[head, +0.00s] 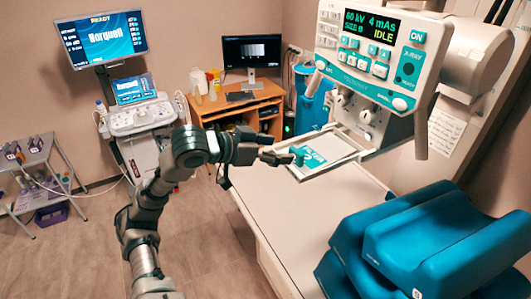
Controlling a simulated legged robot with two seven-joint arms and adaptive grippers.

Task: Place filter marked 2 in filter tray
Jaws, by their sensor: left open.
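A pale, flat filter (325,154) with teal lettering that seems to include a 2 shows below the X-ray head. Its teal handle (298,152) points left. The filter lies level at the white filter tray (366,155), whose frame shows around it; I cannot tell whether it is fully seated. My left gripper (284,156) is open, with its fingertips at the handle's left side. I cannot tell whether they touch it. My right gripper is not in view.
The X-ray head (375,55) with its lit panel hangs above the tray. A long pale table (330,210) lies below, with teal cushions (420,240) on its right. A wooden desk (235,105), an ultrasound cart (140,115) and a small trolley (38,170) stand farther left.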

